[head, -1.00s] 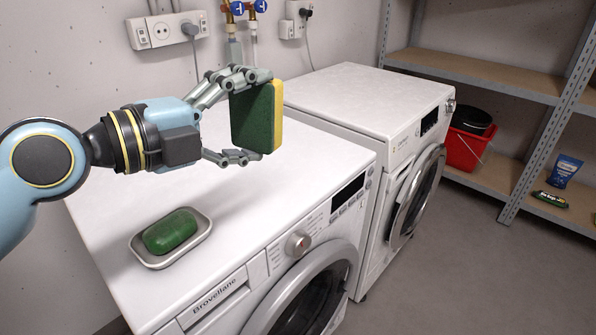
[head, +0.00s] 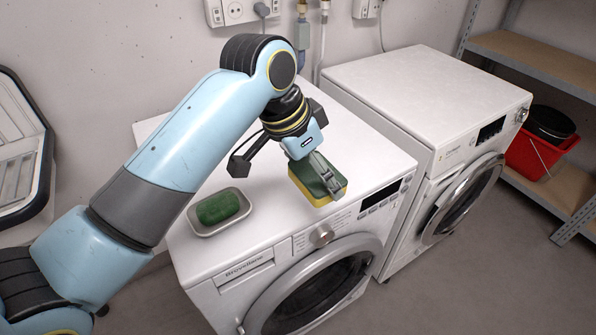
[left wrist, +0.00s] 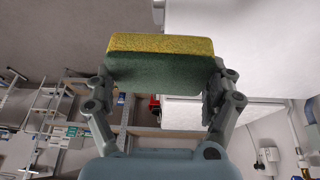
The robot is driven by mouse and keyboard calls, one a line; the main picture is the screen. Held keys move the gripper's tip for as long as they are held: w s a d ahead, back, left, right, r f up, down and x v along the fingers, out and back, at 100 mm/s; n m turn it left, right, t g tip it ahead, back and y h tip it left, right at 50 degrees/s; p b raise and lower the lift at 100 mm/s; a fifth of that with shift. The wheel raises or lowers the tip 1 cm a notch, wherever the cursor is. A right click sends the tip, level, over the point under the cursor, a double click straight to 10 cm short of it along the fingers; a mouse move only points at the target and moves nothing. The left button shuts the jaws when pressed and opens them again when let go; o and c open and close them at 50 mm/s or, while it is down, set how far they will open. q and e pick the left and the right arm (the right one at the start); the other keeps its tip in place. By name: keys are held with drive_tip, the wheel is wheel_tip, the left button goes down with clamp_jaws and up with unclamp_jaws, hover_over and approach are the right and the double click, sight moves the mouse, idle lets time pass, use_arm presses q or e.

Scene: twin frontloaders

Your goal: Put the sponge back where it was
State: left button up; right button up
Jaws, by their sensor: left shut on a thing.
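The sponge (head: 305,181), green on one face and yellow on the other, is held by my left gripper (head: 322,182) over the top of the near washing machine (head: 367,150), close to its front edge. It lies nearly flat, green side up. I cannot tell whether it touches the machine. In the left wrist view the sponge (left wrist: 160,62) sits between both fingers, which press on its two ends. My right gripper is not in view.
A dish (head: 204,230) with a green soap bar (head: 218,207) stands left of the sponge on the same machine. A second washing machine (head: 425,95) stands to the right. A red bucket (head: 533,155) is on the shelf at the far right. The machine top behind the sponge looks clear.

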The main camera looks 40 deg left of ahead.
use_arm(q)
drive_tip(key=w+a+f, duration=0.2)
drive_tip(key=a, duration=0.1)
drive_tip(key=w+a+f, duration=0.4)
drive_tip(key=a, duration=0.1)
drive_tip(key=shift+w+a+f, duration=0.35)
wheel_tip(320, 180, down, 3)
drive_tip(key=shift+f, duration=0.45)
drive_tip(key=o, duration=0.8)
drive_tip(key=shift+r, duration=0.1)
drive_tip(key=shift+s+a+r, duration=0.1)
drive_tip(key=shift+s+r, duration=0.05)
drive_tip(key=shift+r, duration=0.15)
drive_tip(key=p+v, duration=0.1)
drive_tip(key=v, duration=1)
drive_tip(key=shift+r, duration=0.1)
